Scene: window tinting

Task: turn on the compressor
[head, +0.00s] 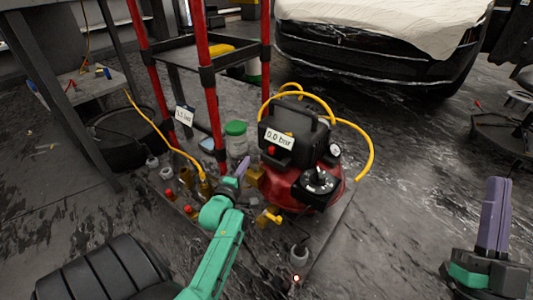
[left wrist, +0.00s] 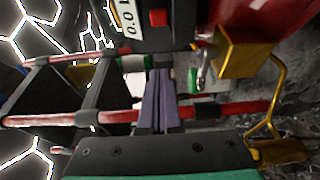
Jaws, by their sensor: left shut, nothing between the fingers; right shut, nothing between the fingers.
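The compressor (head: 308,185) has a red tank, a black top housing, a round gauge and a label reading 0.0 bar (head: 279,138). A small red button (head: 271,150) sits on the housing below the label. In the left wrist view the red button (left wrist: 158,18) shows at the top, beside the partly cut-off label (left wrist: 125,12). My left gripper (head: 243,167) is shut and empty, just left of the compressor and apart from the button. Its purple fingers (left wrist: 160,80) point toward the area below the button. My right gripper (head: 498,182) is shut and empty, far right.
A brass fitting (left wrist: 238,52) with a bent handle is close to my left fingers. Red posts (head: 212,95) of a rack stand left of the compressor. A jar with a green lid (head: 237,138) stands behind my left gripper. A yellow hose (head: 360,140) loops around the compressor.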

